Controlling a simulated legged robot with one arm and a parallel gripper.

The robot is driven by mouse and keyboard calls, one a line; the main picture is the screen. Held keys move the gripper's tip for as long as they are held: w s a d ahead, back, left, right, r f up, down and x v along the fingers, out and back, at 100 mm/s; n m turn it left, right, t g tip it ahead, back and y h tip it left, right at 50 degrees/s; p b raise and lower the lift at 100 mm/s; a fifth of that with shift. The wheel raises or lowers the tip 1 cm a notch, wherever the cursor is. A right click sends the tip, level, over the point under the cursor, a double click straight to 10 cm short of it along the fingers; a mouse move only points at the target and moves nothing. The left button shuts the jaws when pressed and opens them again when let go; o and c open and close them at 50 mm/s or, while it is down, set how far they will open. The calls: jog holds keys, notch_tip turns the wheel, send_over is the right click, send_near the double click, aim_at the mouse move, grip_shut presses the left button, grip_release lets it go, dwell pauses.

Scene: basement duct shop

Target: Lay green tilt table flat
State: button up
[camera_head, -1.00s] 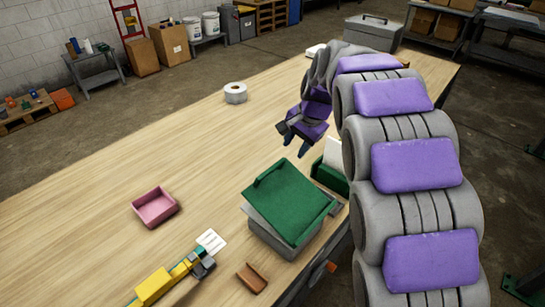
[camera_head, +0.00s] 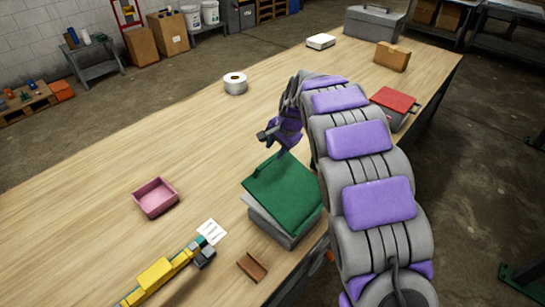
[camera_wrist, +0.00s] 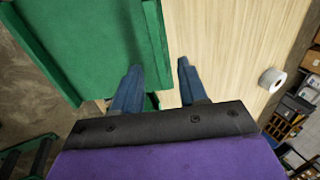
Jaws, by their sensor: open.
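The green tilt table (camera_head: 287,196) is a green plate with a raised lip, tilted on a grey base (camera_head: 284,232) near the bench's front edge. My gripper (camera_head: 272,145) is just beyond the plate's upper far edge, above the bench. I cannot tell whether the finger touches the lip. My arm hides what lies right of the base.
A pink tray (camera_head: 155,199), a yellow tool (camera_head: 160,270), a white card (camera_head: 211,232) and a brown angled piece (camera_head: 252,267) lie nearby. A tape roll (camera_head: 235,83) stands farther back. A red-topped grey box (camera_head: 394,104) is beyond my arm. The bench's left middle is clear.

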aim_at(271, 158)
jog(key=shift+x, duration=2.6)
jog(key=shift+c, duration=0.3)
jog(key=shift+d, duration=0.1)
grip_shut()
